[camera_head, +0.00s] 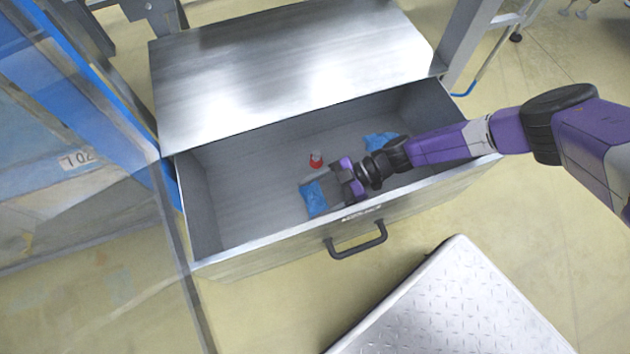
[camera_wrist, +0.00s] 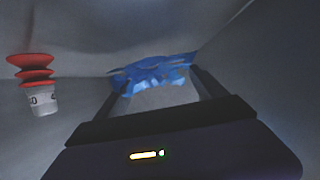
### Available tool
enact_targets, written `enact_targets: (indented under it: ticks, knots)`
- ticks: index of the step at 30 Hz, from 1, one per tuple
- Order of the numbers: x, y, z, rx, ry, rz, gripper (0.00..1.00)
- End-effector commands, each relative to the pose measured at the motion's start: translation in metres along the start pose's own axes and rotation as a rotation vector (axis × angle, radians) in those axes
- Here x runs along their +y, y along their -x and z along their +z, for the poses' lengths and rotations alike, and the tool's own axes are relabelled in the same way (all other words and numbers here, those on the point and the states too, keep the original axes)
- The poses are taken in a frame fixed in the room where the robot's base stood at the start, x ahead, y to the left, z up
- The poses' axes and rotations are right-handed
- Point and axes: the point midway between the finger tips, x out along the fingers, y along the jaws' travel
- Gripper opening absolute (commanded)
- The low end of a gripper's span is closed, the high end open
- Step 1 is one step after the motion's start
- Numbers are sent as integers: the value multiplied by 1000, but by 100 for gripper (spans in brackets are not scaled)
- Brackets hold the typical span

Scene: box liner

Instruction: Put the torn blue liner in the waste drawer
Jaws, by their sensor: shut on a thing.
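A crumpled blue liner (camera_head: 313,198) is at the fingertips of my gripper (camera_head: 313,183), inside the open grey metal drawer (camera_head: 235,190). My gripper is shut on it, with the fingers pointing left in the head view. In the wrist view the same crumpled blue liner (camera_wrist: 152,72) lies across the ends of the fingers (camera_wrist: 165,88). Whether it touches the drawer floor cannot be told. A second blue piece (camera_head: 380,141) lies in the drawer by the back, partly behind my arm.
A small red and white object (camera_head: 316,159) lies in the drawer near my gripper; in the wrist view its ribbed red part (camera_wrist: 32,68) shows. The drawer's front wall has a dark handle (camera_head: 358,242). A metal tread plate (camera_head: 455,305) stands in front. The drawer's left half is clear.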

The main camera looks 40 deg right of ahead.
Motion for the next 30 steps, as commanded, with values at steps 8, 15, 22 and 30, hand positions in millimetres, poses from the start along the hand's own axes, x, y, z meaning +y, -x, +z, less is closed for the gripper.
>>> enact_targets:
  ticks: [8,15,22,30]
  knots:
    - [0,-3,6,0,0,0,44]
    - [0,-2,5,0,0,0,100]
    - [0,0,1,1,1,0,100]
    - [0,38,-8,-3,-1,3,100]
